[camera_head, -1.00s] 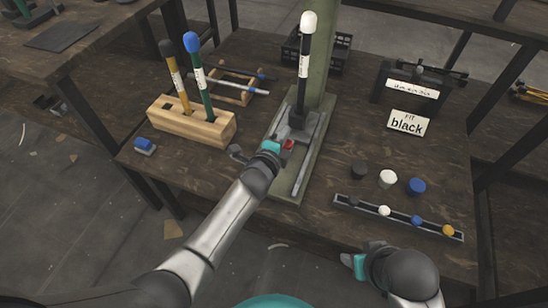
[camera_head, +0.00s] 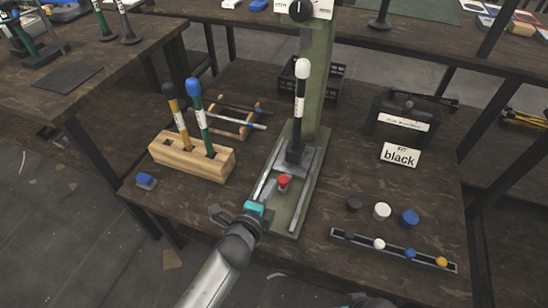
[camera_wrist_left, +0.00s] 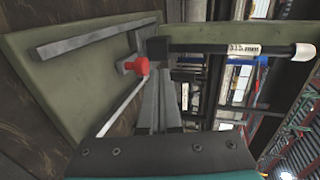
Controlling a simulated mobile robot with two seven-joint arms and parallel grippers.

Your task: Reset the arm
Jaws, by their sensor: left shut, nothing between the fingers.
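My left gripper (camera_head: 261,209) is over the front edge of the green rivet press (camera_head: 289,216), at the end of my left arm. In the left wrist view its fingers (camera_wrist_left: 162,100) are together with nothing between them. The red button (camera_head: 283,182) on the press base lies just beyond the gripper, clear of it. The red button also shows in the wrist view (camera_wrist_left: 135,65). A black rod with a white tip (camera_head: 300,95) stands upright in the press. My right gripper is out of view; only a sliver of my right arm shows at the bottom edge.
A wooden block (camera_head: 190,155) left of the press holds yellow and green rods. A blue item (camera_head: 146,181) lies at the table's left edge. Caps and a strip of coloured knobs (camera_head: 395,252) are at right, below a sign reading "black" (camera_head: 400,155).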

